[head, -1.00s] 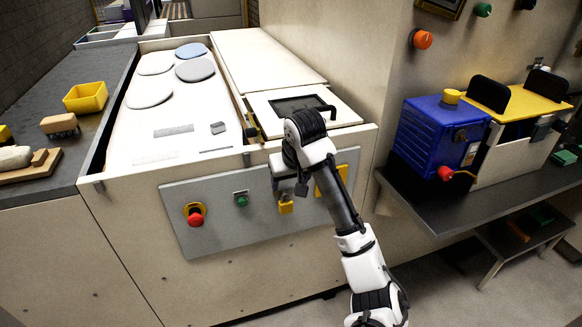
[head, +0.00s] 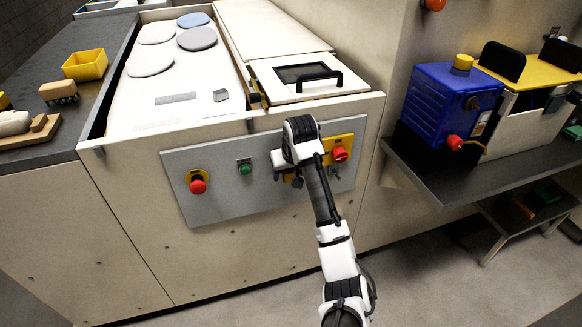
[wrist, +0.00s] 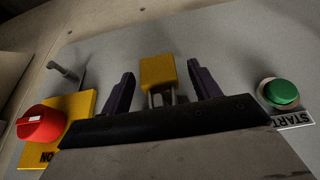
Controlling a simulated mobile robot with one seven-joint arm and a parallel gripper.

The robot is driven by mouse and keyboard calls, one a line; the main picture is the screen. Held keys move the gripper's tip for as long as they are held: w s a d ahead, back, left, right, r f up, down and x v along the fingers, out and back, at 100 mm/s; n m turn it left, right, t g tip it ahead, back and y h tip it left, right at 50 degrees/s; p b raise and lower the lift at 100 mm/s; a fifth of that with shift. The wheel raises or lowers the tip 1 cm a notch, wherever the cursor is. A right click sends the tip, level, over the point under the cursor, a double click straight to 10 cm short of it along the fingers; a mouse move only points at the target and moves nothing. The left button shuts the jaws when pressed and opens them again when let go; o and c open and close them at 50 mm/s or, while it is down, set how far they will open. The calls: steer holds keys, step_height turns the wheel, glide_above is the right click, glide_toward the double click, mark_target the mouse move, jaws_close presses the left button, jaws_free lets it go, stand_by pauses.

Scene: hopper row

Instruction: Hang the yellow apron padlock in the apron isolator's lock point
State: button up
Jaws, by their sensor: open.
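The yellow padlock (wrist: 157,72) shows in the wrist view against the grey panel, its metal shackle running down behind my gripper's dark edge. My gripper (wrist: 161,88) is open, one dark finger on each side of the padlock, with visible gaps. What the shackle hangs on is hidden. In the head view my gripper (head: 284,172) is at the panel, and only a bit of yellow shows beside it. The apron isolator (head: 340,151), a red knob on a yellow plate, is just to its right; in the wrist view it (wrist: 42,124) is at left. Its lock point cannot be made out.
The grey panel (head: 218,160) also carries a red stop button (head: 198,186) and a green start button (head: 245,168). A metal peg (wrist: 65,72) sticks out near the isolator. A blue box (head: 445,105) stands on the right shelf. A black-handled hatch (head: 310,75) lies above.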

steer(key=c, duration=1.1)
steer(key=o, duration=1.1)
steer(key=shift+p+v, duration=1.5)
steer(key=shift+v, duration=5.45)
